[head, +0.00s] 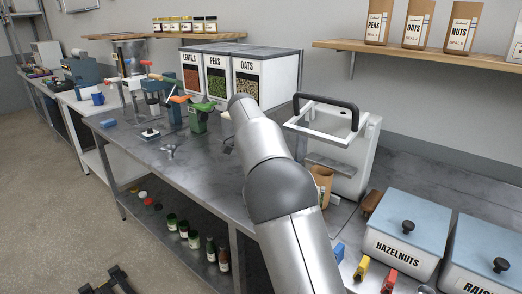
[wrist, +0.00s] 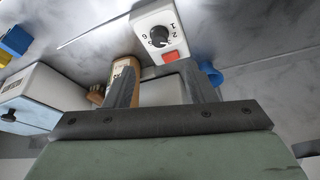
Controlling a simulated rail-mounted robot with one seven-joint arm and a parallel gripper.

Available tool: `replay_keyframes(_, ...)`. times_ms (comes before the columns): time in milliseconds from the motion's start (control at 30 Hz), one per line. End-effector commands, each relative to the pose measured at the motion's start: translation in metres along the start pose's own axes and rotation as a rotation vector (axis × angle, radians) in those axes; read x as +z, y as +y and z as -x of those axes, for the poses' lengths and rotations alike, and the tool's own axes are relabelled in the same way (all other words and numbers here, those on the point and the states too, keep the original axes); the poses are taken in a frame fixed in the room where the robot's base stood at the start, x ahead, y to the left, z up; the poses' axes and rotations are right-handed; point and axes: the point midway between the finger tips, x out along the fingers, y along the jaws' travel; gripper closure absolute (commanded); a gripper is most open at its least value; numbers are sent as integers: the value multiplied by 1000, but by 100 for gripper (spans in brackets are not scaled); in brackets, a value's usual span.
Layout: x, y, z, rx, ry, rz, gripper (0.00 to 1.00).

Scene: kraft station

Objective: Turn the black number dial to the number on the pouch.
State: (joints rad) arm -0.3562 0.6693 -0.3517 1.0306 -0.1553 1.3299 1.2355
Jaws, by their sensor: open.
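The black number dial (wrist: 159,37) sits on a white panel with printed numbers around it, in the wrist view. The digits 1, 2 and 6 can be made out; its pointer is too small to read surely. The brown pouch (wrist: 126,64) is partly hidden behind my left finger in the wrist view; it also shows beside my arm in the head view (head: 322,183). Its number is not readable. My gripper (wrist: 157,70) is open and empty, below the dial in the wrist view and apart from it. My arm hides the gripper and dial in the head view.
A red switch (wrist: 170,57) is on the panel close to the dial. A white machine with a black handle (head: 325,100) stands by the pouch. A hazelnuts bin (head: 402,235) is at right, and a blue object (wrist: 207,72) lies beyond my right finger.

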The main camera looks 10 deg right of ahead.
Motion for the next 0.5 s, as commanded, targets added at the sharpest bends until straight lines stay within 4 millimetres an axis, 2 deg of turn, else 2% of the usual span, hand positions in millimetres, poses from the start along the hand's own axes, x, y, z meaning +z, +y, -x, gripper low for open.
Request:
replay_keyframes(33,0,-1,13,-4,1,0,50)
replay_keyframes(200,-1,0,44,-1,1,0,50)
replay_keyframes(333,0,0,58,0,1,0,50)
replay_keyframes(500,0,0,64,1,0,0,50)
